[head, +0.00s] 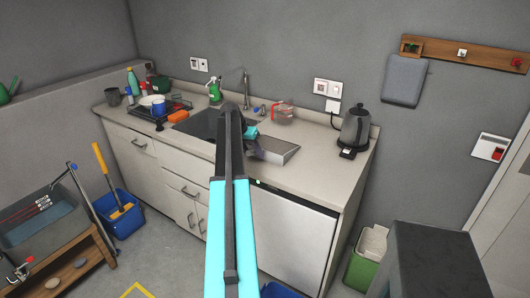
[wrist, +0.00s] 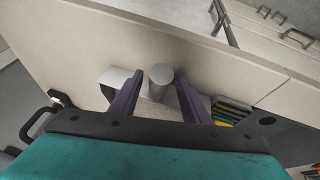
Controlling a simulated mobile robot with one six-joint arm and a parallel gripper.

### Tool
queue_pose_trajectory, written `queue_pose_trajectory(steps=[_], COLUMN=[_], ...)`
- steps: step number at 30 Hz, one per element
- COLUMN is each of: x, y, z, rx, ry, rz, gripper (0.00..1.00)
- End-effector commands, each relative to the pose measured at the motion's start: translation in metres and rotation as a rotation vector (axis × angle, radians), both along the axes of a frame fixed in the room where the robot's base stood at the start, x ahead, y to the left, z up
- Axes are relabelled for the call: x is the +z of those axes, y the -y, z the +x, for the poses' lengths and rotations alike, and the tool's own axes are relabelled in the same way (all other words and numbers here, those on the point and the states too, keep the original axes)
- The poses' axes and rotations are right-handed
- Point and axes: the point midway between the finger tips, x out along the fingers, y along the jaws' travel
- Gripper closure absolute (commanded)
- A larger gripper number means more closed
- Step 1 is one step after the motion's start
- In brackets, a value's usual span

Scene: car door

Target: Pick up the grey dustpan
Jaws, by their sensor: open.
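The grey dustpan (head: 278,151) lies on the counter just right of the sink, its flat pan pointing right. My gripper (head: 253,143) is over its left end, and my arm hides part of that side. In the wrist view a grey cylinder (wrist: 160,76), which looks like the dustpan's handle, stands between the two dark fingers of my gripper (wrist: 159,82). The fingers are open, one on each side of it, with narrow gaps visible. Part of the pan (wrist: 115,82) shows behind the left finger. I cannot tell the exact height of the fingers relative to the handle.
The sink (head: 196,126) with its tap (head: 246,85) lies left of the dustpan. A clear jug (head: 284,112) stands behind it, and a kettle (head: 355,128) stands to the right. The counter (head: 315,160) between dustpan and kettle is free. A dish rack (head: 170,108) is at the left.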

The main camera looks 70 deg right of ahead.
Motion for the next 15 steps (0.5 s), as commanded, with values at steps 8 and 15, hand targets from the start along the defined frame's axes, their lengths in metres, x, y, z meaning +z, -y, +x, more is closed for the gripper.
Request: queue_pose_trajectory(steps=[8,15], x=[0.0001,0.0002], y=[-0.0001,-0.0002], z=[0.0003,0.0006], rx=[0.0,0.001], ry=[0.0,0.0], rz=[0.0,0.0], gripper=[0.57,0.73])
